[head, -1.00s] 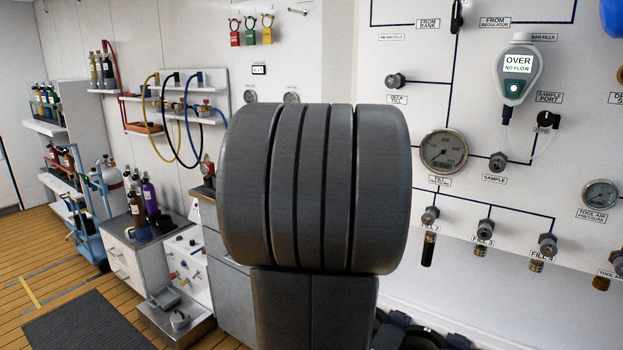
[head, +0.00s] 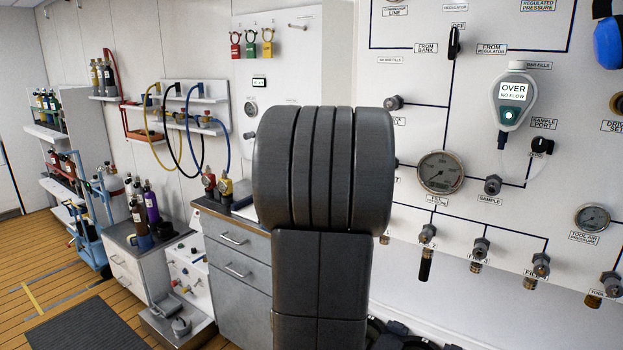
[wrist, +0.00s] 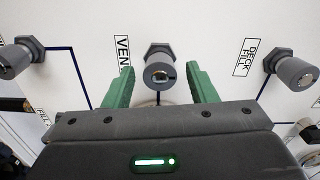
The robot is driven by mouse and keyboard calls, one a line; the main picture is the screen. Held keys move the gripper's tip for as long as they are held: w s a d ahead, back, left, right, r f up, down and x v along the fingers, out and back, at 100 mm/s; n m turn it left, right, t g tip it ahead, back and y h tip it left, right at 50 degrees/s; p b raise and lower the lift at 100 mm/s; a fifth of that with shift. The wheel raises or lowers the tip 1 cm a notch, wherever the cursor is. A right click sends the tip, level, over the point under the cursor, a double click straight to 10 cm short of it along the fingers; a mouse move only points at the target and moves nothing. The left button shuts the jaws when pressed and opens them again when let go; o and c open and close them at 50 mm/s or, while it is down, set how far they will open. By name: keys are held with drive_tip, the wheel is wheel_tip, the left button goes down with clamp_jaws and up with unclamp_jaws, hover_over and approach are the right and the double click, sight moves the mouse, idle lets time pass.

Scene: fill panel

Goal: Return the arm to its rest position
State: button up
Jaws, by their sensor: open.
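My gripper (wrist: 160,92) shows in the wrist view with its two green fingers apart and nothing held between them. A round grey fitting (wrist: 160,70) on the white panel appears in the gap between the fingers, beside a label reading "VEN..."; I cannot tell how far off it is. In the head view my dark arm stands in the middle and hides part of the panel (head: 480,120). The gripper itself is hidden there behind the arm.
A handheld meter (head: 513,95) reading "OVER NO FLOW" hangs on the panel, above a round gauge (head: 440,172). Another fitting, labelled DECK FILL (wrist: 292,70), is at right in the wrist view. Drawers (head: 235,262) stand left of my arm. Open floor lies at the lower left.

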drive_tip(key=n+p, duration=0.3)
drive_tip(key=n, duration=0.6)
drive_tip(key=shift+r+n+p, duration=0.15)
drive_tip(key=shift+n+p, duration=0.15)
drive_tip(key=shift+p, duration=0.05)
drive_tip(key=shift+a, duration=0.1)
